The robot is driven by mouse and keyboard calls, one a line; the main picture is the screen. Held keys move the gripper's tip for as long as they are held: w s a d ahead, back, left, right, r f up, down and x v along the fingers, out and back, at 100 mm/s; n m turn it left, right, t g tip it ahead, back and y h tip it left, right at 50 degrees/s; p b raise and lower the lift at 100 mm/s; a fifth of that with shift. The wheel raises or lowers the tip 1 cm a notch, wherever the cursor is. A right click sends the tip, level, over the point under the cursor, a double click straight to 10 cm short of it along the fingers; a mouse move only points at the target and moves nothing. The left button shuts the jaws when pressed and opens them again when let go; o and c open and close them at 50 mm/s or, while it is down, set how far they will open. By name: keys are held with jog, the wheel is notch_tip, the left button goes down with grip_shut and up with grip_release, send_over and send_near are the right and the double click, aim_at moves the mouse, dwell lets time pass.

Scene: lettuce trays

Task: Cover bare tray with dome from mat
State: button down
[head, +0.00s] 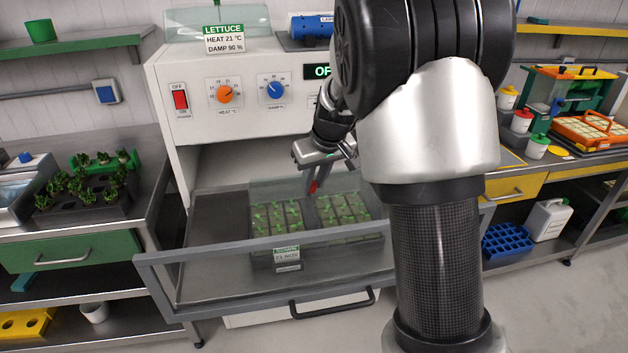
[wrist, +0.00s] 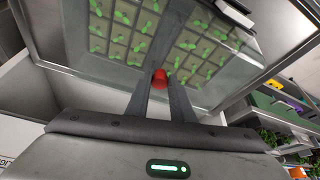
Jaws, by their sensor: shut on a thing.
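A clear dome (head: 281,189) with a red knob (head: 313,187) is over a dark tray (head: 263,261) of green seedlings in the pulled-out drawer of the white cabinet. My gripper (head: 314,184) reaches down from above and is shut on the knob. In the wrist view the gripper (wrist: 160,84) has its two fingers on either side of the red knob (wrist: 159,77), and the seedling cells show through the clear dome. I cannot tell whether the dome's lower rim touches the tray.
The drawer's grey front rail (head: 225,250) and clear front panel stand before the tray. Another clear dome (head: 240,20) is on top of the cabinet (head: 170,140). A bench with a dark seedling tray (head: 95,210) is at the left. My arm hides part of the right side.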

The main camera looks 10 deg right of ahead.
jog(key=shift+f, duration=0.3)
jog(key=c, duration=1.5)
grip_release()
jog(key=shift+o, duration=0.2)
notch_tip(320, 180, up, 9)
jog(key=p, duration=0.5)
